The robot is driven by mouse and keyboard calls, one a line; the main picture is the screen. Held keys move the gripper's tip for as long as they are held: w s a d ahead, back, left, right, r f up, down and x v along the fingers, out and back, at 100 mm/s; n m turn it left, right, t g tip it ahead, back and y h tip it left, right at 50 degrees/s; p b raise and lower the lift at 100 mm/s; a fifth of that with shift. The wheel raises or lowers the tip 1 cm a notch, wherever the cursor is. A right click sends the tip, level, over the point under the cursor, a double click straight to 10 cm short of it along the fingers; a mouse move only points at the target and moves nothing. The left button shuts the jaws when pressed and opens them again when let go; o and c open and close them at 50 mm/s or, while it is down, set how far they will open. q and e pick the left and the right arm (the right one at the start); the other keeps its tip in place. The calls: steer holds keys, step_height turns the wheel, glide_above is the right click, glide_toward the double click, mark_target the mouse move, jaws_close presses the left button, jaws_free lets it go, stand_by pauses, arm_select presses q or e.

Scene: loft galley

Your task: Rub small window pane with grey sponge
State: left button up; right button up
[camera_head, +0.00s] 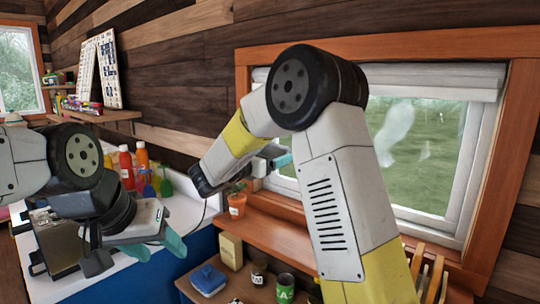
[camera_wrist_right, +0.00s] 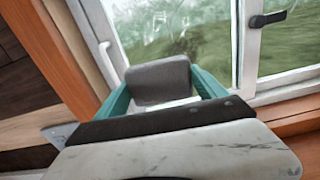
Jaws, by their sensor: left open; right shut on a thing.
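The window pane (camera_head: 440,130) is at the right in the head view, in a white frame with orange-brown wood trim. Pale smears show on its glass. In the right wrist view the pane (camera_wrist_right: 205,40) has white streaky smears and lies just beyond the sponge. My right gripper (camera_wrist_right: 163,92) is shut on the grey sponge (camera_wrist_right: 160,80), between its teal fingers. Whether the sponge touches the glass I cannot tell. In the head view my right arm hides the sponge and the pane's left part. My left gripper (camera_head: 155,248) is open and empty, in front of the counter at the left.
A potted plant (camera_head: 237,203) stands on the wooden sill ledge (camera_head: 275,235) below the window. Under it, a shelf holds a blue container (camera_head: 208,280), a beige box (camera_head: 231,250) and cans. Several bottles (camera_head: 126,167) stand on the white counter at the left.

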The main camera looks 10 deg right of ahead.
steer(key=shift+x, duration=2.75)
steer(key=shift+x, duration=0.95)
steer(key=shift+d, duration=0.1)
steer(key=shift+s+d, duration=3.85)
steer(key=shift+d, duration=0.05)
steer(key=shift+a, duration=0.1)
